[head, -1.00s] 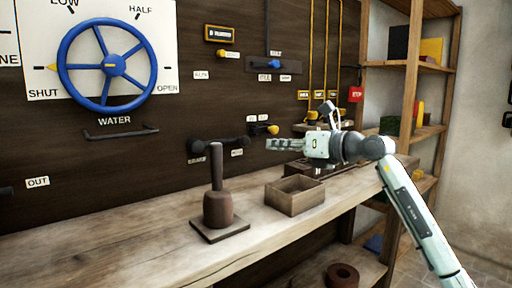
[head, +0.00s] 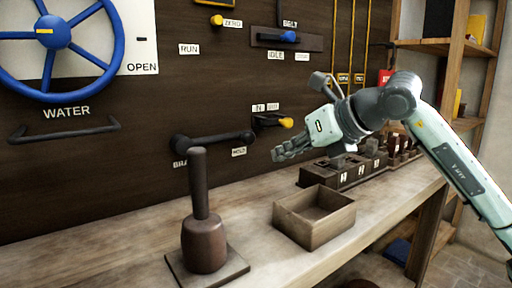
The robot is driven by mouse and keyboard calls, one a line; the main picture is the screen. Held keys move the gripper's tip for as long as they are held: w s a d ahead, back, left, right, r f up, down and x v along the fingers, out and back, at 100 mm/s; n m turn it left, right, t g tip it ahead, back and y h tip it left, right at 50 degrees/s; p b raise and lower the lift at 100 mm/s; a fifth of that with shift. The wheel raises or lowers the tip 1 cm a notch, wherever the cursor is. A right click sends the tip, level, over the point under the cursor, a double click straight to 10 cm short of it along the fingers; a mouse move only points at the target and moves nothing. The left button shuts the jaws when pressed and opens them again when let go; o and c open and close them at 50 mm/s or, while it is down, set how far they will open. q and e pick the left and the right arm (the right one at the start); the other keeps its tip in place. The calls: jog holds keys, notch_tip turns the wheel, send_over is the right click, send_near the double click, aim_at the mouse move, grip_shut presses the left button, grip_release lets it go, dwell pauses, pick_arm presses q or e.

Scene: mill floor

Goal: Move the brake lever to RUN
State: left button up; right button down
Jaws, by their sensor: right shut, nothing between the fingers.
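The brake lever (head: 215,142) is a dark bar on the dark wall panel, lying nearly level with its round knob at the right end, beside the HOLD label (head: 238,152). The RUN label (head: 188,48) is higher on the panel, above the lever's left end. The BRAKE label (head: 180,163) is partly hidden by the mallet-like tool's handle. My right gripper (head: 279,154) is shut and empty, pointing left, just right of the lever's knob in the picture and apart from it. My left gripper is not in view.
On the bench stand a dark mallet-like tool (head: 204,240) upright on a plate and an open wooden box (head: 314,216). A yellow-tipped lever (head: 285,123) is just above my right gripper. A blue WATER wheel (head: 53,32) and a dark bar handle (head: 64,129) are at left.

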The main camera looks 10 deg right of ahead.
aim_at(224, 140)
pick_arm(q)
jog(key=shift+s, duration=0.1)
pick_arm(e)
jog(key=p+x, duration=0.1)
jog(key=x, duration=0.8)
jog(key=shift+w+a, duration=0.15)
jog(key=shift+w, duration=0.05)
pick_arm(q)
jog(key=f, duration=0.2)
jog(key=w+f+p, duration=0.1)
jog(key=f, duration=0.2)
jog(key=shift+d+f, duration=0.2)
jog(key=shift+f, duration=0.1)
pick_arm(e)
jog(key=r, duration=0.1)
jog(key=w+r, duration=0.1)
jog(key=r, duration=0.1)
jog(key=shift+w+r, duration=0.2)
jog(key=shift+w, duration=0.05)
jog(key=shift+r, duration=0.1)
